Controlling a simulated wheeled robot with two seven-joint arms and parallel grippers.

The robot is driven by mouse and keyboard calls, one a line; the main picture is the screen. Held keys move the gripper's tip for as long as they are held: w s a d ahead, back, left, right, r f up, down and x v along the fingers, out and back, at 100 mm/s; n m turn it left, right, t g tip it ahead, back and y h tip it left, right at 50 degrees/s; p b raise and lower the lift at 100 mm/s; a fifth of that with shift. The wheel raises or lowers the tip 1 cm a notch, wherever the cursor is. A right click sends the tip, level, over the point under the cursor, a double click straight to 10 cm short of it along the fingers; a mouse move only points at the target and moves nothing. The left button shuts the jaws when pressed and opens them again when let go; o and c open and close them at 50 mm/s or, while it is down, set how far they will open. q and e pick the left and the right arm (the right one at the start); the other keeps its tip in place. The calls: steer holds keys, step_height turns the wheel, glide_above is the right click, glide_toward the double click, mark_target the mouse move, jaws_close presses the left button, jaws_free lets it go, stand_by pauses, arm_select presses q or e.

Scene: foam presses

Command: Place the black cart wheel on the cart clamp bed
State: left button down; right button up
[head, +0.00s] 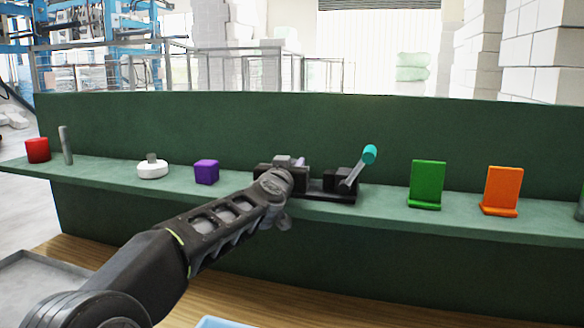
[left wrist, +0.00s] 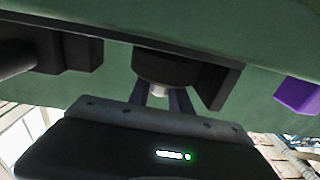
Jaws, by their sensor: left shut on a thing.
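The cart clamp (head: 327,194) is a dark bed with black blocks and a teal-tipped lever, standing on the green shelf right of the purple cube. My left gripper (head: 282,184) is over the left part of the clamp and hides some of it. In the left wrist view my left gripper (left wrist: 166,98) is shut on a pale hub under a round black piece, the black cart wheel (left wrist: 165,68). The wheel is between dark clamp blocks (left wrist: 82,53); I cannot tell whether it touches the bed. The wheel is mostly hidden in the head view. My right gripper is not in view.
On the green shelf (head: 385,208) stand a red cylinder (head: 37,150), a grey post (head: 66,146), a white disc with a knob (head: 152,170), a purple cube (head: 206,172), a green stand (head: 427,184) and an orange stand (head: 501,189). A green panel rises behind.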

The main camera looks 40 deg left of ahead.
arm_select(q)
steer(key=c, duration=1.2)
jaws_free()
steer(key=shift+o, duration=0.2)
steer(key=shift+r, duration=0.1)
steer(key=v, duration=1.2)
